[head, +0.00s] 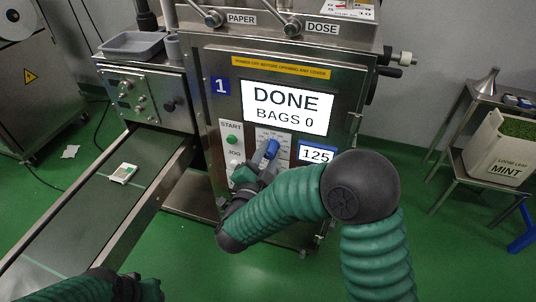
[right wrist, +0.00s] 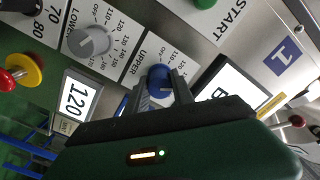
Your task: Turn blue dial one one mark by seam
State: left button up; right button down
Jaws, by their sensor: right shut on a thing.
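The blue dial (head: 271,149) sits on the front panel of machine one, under the screen and left of a display reading 125. In the right wrist view the blue dial (right wrist: 160,76) is beside the label UPPER, with a ring of printed marks around it. My right gripper (head: 264,162) reaches up to the dial from below. In the right wrist view its fingers (right wrist: 162,88) are shut on the dial, one on each side. Where the dial's pointer stands is too hidden to tell. My left gripper (head: 126,287) is low at the left; its fingers are unclear.
The screen (head: 288,108) reads DONE, BAGS 0. A green START button (head: 232,139) is left of the dial. A grey LOWER dial (right wrist: 88,42), a display of 120 (right wrist: 75,102) and a red-and-yellow button (right wrist: 22,70) are close by. A conveyor (head: 85,205) runs at the left.

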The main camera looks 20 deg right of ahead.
jog(key=shift+f, duration=0.1)
jog(key=c, duration=1.1)
grip_release()
jog(key=p+v, duration=0.3)
jog(key=v, duration=1.4)
jog(key=shift+w, duration=0.1)
